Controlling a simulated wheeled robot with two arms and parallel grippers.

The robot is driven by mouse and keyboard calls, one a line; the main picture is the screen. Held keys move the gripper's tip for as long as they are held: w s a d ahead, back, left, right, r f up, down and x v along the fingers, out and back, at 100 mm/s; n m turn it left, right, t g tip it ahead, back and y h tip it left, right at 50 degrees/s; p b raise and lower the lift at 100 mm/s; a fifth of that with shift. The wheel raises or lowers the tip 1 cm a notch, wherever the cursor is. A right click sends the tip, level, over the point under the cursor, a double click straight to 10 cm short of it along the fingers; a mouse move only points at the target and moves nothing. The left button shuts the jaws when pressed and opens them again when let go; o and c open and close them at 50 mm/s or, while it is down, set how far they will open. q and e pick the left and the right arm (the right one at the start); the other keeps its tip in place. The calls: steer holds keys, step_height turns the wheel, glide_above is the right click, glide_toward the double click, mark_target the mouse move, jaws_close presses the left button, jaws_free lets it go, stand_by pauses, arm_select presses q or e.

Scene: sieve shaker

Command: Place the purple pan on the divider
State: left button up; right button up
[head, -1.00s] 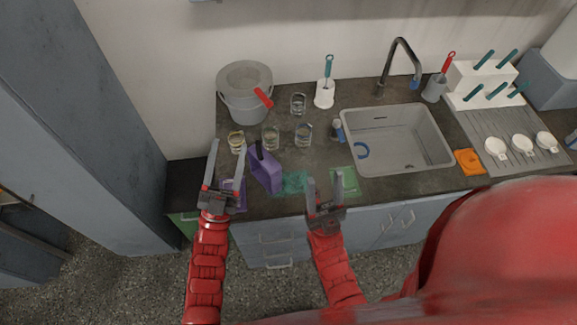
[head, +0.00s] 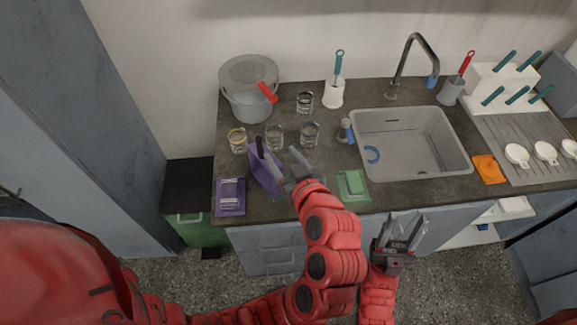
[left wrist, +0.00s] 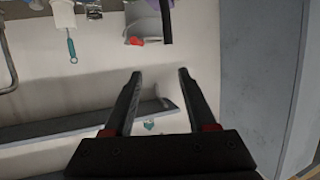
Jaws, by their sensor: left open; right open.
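The purple pan (head: 264,176) with its black upright handle (head: 260,147) stands tilted on the counter, left of centre in the head view. My left gripper (head: 287,161) is open and empty close to its right side; whether they touch cannot be told. In the left wrist view, the two fingers (left wrist: 157,75) are apart, with the black handle (left wrist: 166,20) and a purple edge (left wrist: 204,8) of the pan at the top. My right gripper (head: 405,225) is open and empty in front of the counter's edge, below the sink. I cannot identify a divider.
A purple packet (head: 230,196) and a green one (head: 352,186) lie near the front edge. Several glasses (head: 274,136) stand behind the pan, with a grey pot (head: 248,90) at the back left. The sink (head: 410,150) is to the right.

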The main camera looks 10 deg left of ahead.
mark_target(260, 143)
arm_select(q)
steer(key=shift+n+g, duration=0.5)
steer(key=p+x, duration=0.1)
steer(key=x, duration=0.2)
steer(key=f+p+x, duration=0.1)
steer(key=x, duration=0.3)
steer(key=s+p+x, duration=0.1)
steer(key=x, duration=0.3)
steer(key=shift+w+a+f, duration=0.1)
steer(key=shift+a+f, duration=0.2)
steer(key=shift+a, duration=0.05)
steer(key=p+x, duration=0.3)
steer(key=x, duration=0.1)
steer(key=shift+a, duration=0.15)
steer(key=shift+w+a+f+p, duration=0.15)
steer(key=shift+a+p, duration=0.05)
steer(key=shift+p, duration=0.1)
steer(key=shift+w+f, duration=0.25)
steer(key=shift+c, duration=0.4)
jaws_close()
